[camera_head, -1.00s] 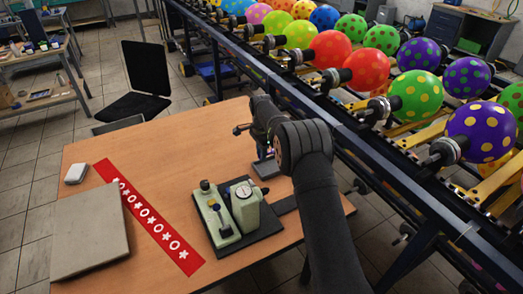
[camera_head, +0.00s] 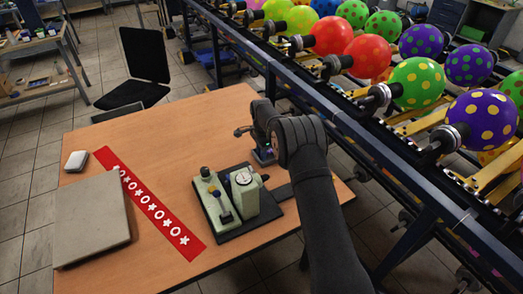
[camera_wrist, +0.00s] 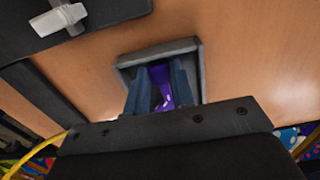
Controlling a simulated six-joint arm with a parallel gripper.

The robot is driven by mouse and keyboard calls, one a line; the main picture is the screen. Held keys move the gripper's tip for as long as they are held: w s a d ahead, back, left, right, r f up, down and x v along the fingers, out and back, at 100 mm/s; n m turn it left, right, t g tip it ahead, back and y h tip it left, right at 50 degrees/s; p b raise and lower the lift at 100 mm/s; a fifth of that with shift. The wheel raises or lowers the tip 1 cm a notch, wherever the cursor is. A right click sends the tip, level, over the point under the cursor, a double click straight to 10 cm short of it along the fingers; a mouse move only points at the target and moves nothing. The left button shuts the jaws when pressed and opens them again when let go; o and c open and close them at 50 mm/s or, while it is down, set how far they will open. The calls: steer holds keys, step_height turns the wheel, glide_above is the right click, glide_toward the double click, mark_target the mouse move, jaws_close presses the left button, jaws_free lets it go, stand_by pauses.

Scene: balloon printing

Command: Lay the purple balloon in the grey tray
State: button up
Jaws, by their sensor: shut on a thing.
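The purple balloon (camera_wrist: 160,76) is limp and has small pale marks. My gripper (camera_wrist: 161,88) is shut on it, with one dark finger on each side. In the wrist view the grey tray (camera_wrist: 199,72) lies around and beneath the fingers and balloon. In the head view my gripper (camera_head: 264,142) is low over the tray (camera_head: 262,158), and a bit of purple shows at its tip. My arm hides part of the tray. I cannot tell whether the balloon touches the tray floor.
The green printing device (camera_head: 226,200) on its dark base stands left of my arm. A red strip with white shapes (camera_head: 150,205) and a grey slab (camera_head: 92,222) lie further left. A rack of inflated balloons (camera_head: 415,83) runs behind the table.

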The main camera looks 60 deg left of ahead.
steer(key=o, duration=1)
step_height(320, 180, up, 17)
steer(key=shift+r, duration=0.2)
step_height(320, 180, down, 17)
steer(key=shift+f, duration=0.2)
steer(key=shift+r, duration=0.85)
